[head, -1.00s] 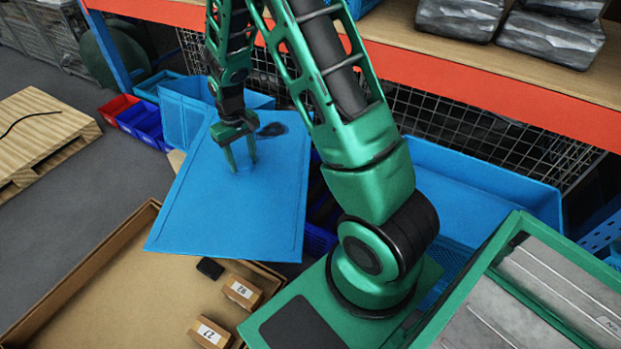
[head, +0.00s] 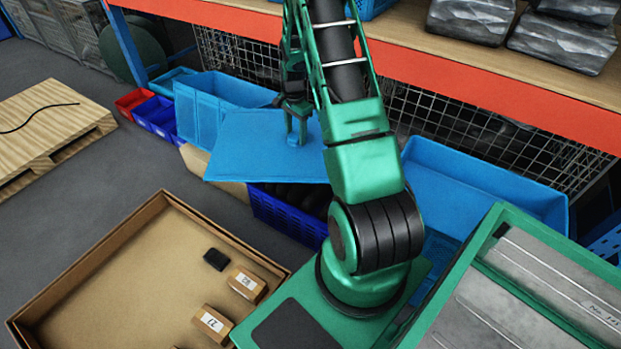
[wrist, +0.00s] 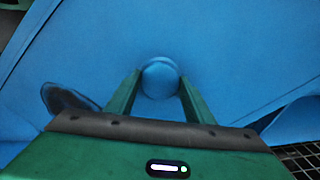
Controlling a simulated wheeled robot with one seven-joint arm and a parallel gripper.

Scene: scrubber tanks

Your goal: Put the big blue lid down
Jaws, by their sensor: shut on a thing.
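The big blue lid (head: 255,150) is a flat blue panel, seen left of my arm in the head view. My gripper (head: 298,142) is above it, with its fingers pointing down at the lid. In the wrist view, my gripper (wrist: 160,88) is shut on the lid's round blue knob (wrist: 160,78), one finger on each side. The lid (wrist: 235,50) fills most of that view. In the head view its near edge overhangs a dark blue crate, and my arm hides its right part. Whether it touches anything below cannot be told.
A blue bin (head: 200,112) stands behind the lid at left. The dark blue crate (head: 290,217) holds dark items. A large blue tub (head: 500,190) is at right. A shallow cardboard tray (head: 110,265) with small boxes lies in front. Orange-edged shelving (head: 430,72) runs behind.

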